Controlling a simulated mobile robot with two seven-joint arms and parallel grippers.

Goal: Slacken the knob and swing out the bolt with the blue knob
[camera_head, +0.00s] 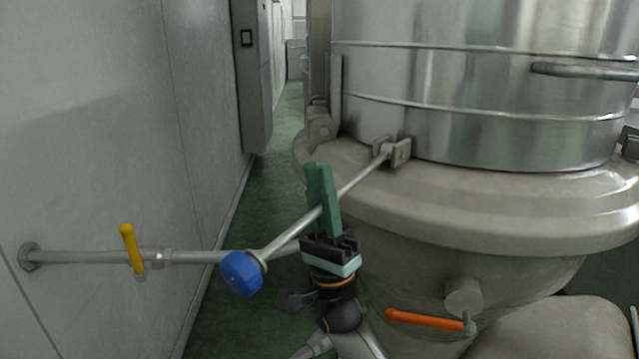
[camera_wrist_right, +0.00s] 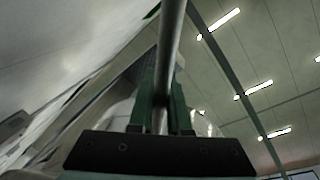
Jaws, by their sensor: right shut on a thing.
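The bolt (camera_head: 350,184) is a grey metal rod hinged in a bracket (camera_head: 400,152) on the vessel's rim. It slants out from the rim, down and to the left. The blue knob (camera_head: 241,274) sits at its free outer end, clear of the vessel. My right gripper (camera_head: 318,168), with green fingers pointing up, is shut on the bolt's rod, between bracket and knob. In the right wrist view the rod (camera_wrist_right: 171,40) passes between the fingers. My left gripper is in neither view.
A large steel vessel (camera_head: 450,90) with a wide rim stands at right. A wall pipe with a yellow lever (camera_head: 132,248) lies behind and left of the knob. An orange lever (camera_head: 425,319) is below the rim. Green floor (camera_head: 275,150) is free between wall and vessel.

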